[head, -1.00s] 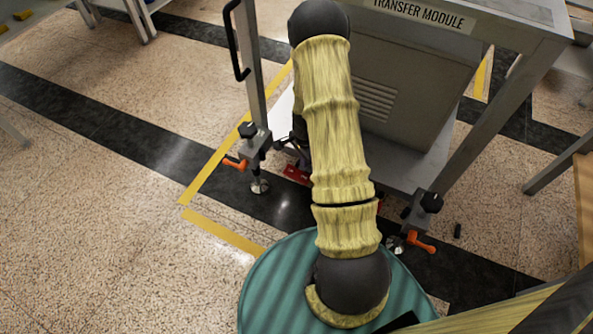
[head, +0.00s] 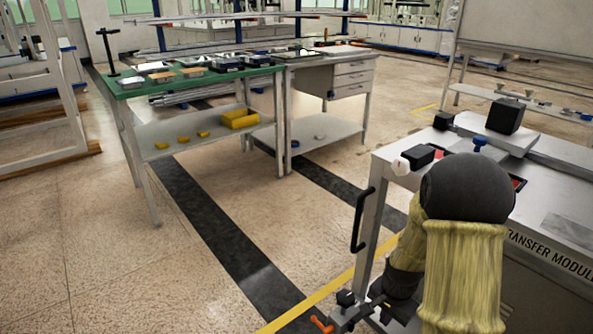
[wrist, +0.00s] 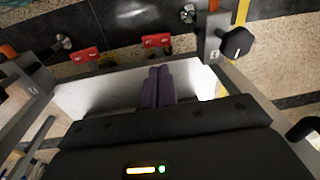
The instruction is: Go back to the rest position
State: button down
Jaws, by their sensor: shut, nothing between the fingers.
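My gripper (wrist: 159,72) shows in the wrist view, with its two purple fingers together and nothing between them. It is over a pale white panel (wrist: 92,92) low inside a grey metal frame. Two red brackets (wrist: 157,40) lie beyond the fingertips, near the floor. In the head view my arm, in its yellow cover, stands in front of the transfer module (head: 545,255) at the right. My gripper is hidden in the head view.
A green-topped workbench (head: 200,82) with trays stands at the back left, yellow bins (head: 240,118) on its shelf. A drawer desk (head: 352,77) adjoins it. The transfer module's black handle (head: 361,219) and a black knob (wrist: 236,42) are close to my arm. Open floor lies at left.

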jog(key=s+a+r+n+t+p, duration=0.1)
jog(key=s+a+r+n+p, duration=0.25)
jog(key=r, duration=0.45)
jog(key=s+a+r+n+p, duration=0.2)
jog(key=s+r+n, duration=0.15)
jog(key=r, duration=0.35)
jog(key=s+a+r+n+t+p, duration=0.1)
jog(key=s+a+r+n+p, duration=0.2)
jog(key=r, duration=0.5)
notch_tip(320, 180, up, 37)
jog(key=d+p, duration=0.1)
jog(key=p, duration=3.6)
jog(key=shift+s+p, duration=0.35)
jog(key=shift+p, duration=0.05)
